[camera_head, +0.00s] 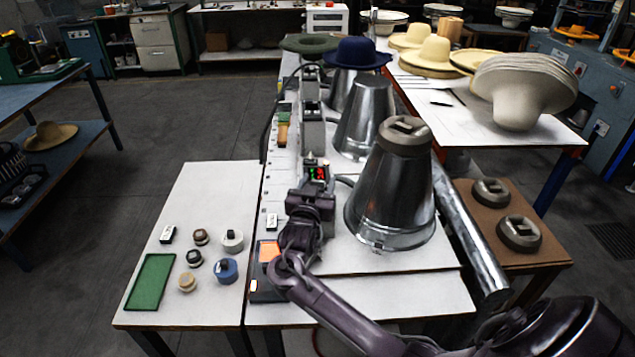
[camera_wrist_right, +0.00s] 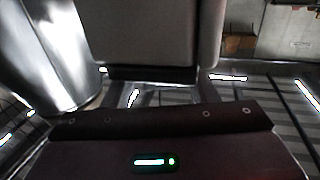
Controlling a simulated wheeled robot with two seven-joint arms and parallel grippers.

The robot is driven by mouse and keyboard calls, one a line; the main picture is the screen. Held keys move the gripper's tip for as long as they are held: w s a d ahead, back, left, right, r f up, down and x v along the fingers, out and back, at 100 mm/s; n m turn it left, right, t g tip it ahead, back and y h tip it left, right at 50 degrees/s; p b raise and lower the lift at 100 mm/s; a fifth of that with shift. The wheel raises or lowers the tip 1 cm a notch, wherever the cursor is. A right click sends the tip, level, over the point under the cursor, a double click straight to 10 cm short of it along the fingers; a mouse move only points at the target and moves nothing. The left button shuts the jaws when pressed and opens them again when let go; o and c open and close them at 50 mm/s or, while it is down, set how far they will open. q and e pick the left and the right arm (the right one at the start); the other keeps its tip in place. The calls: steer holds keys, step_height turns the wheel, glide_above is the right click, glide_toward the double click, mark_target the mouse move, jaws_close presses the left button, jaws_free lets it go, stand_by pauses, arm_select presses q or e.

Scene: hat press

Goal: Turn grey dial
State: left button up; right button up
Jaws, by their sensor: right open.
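A pale grey round dial with a dark grip (camera_head: 232,241) sits on the small white table at the left; I cannot tell whether it is the dial named in the task. My right gripper (camera_head: 314,190) is open, to the right of and apart from that dial. It is close in front of a small control box with red and green lights (camera_head: 318,172). Its fingertips are hard to make out. In the right wrist view a large grey housing (camera_wrist_right: 145,35) fills the top middle. My left gripper is not in view.
A metal cone press (camera_head: 392,195) stands just right of my right gripper. Hats (camera_head: 520,85) lie on the right table.

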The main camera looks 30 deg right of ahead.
steer(key=c, duration=1)
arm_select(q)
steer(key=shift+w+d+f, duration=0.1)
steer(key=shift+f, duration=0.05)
arm_select(e)
steer(key=shift+f, duration=0.1)
steer(key=shift+w+a+f+m+g+h+b, duration=0.1)
steer(key=shift+m+g+h+b, duration=0.55)
steer(key=shift+b, duration=0.3)
steer(key=m+g+h+b, duration=0.1)
steer(key=m+g+b, duration=0.1)
steer(key=b, duration=0.1)
steer(key=m+g+h+b, duration=0.1)
steer(key=g+b, duration=0.2)
steer(key=shift+f+m+h, duration=0.1)
steer(key=shift+m+h, duration=0.15)
steer(key=shift+m, duration=0.1)
arm_select(q)
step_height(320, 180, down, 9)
steer(key=b, duration=0.1)
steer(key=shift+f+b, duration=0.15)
steer(key=shift+b, duration=0.2)
arm_select(e)
steer(key=shift+r+m+g+h, duration=0.3)
steer(key=shift+m+g, duration=0.1)
steer(key=shift+g, duration=0.55)
steer(key=o, duration=1)
